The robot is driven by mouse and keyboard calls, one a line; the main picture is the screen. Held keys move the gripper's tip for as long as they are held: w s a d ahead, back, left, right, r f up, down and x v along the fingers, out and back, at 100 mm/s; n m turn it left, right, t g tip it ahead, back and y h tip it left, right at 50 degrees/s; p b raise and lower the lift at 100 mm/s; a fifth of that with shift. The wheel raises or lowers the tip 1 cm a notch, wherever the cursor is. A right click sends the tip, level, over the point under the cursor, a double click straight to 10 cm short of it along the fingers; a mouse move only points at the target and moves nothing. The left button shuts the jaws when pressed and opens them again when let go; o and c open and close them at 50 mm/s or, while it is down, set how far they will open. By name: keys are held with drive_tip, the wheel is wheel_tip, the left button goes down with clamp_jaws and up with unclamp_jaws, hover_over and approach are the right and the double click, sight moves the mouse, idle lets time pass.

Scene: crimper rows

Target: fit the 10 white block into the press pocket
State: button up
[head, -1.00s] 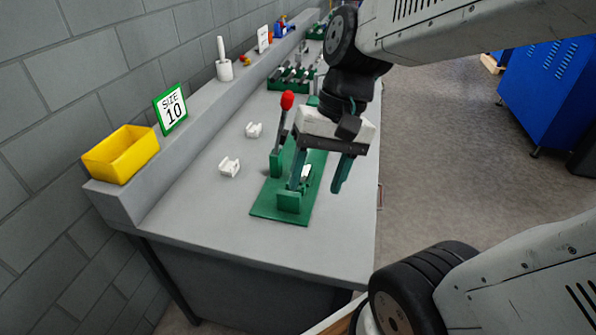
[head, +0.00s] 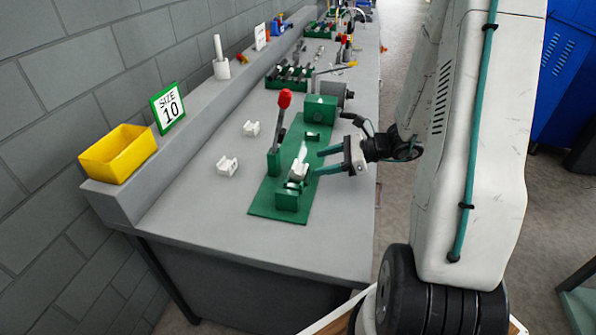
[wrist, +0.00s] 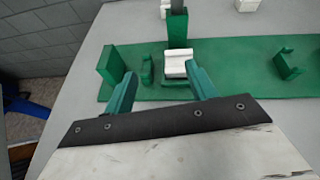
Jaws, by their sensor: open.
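A white block (head: 299,169) sits on the green press (head: 265,206), beside the lever post with the red knob (head: 285,98). In the wrist view the white block (wrist: 178,63) lies just ahead of my fingertips, nearer the right finger. My gripper (head: 316,162) is open and empty, reaching in low from the right side of the bench. In the wrist view its fingers (wrist: 160,73) straddle part of the press base and do not close on the block. I cannot tell whether the block is seated in the pocket.
Two more white blocks (head: 251,128) (head: 227,166) lie on the bench left of the press. A yellow bin (head: 118,153) and a "SIZE 10" sign (head: 168,107) stand on the ledge. Green brackets (wrist: 288,66) flank the block.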

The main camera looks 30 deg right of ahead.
sight(305, 168)
drive_tip(key=shift+w+d+f+m+t+h, duration=0.2)
drive_tip(key=shift+d+f+m+t+h, duration=0.25)
drive_tip(key=shift+d+f+m, duration=0.55)
drive_tip(key=shift+w+d+f, duration=0.1)
drive_tip(key=shift+w+f, duration=0.05)
drive_tip(key=shift+f, duration=0.15)
drive_tip(key=x, duration=0.7)
drive_tip(key=shift+w, duration=0.25)
drive_tip(key=shift+r, duration=0.1)
drive_tip(key=c, duration=0.9)
drive_tip(key=shift+o, duration=0.3)
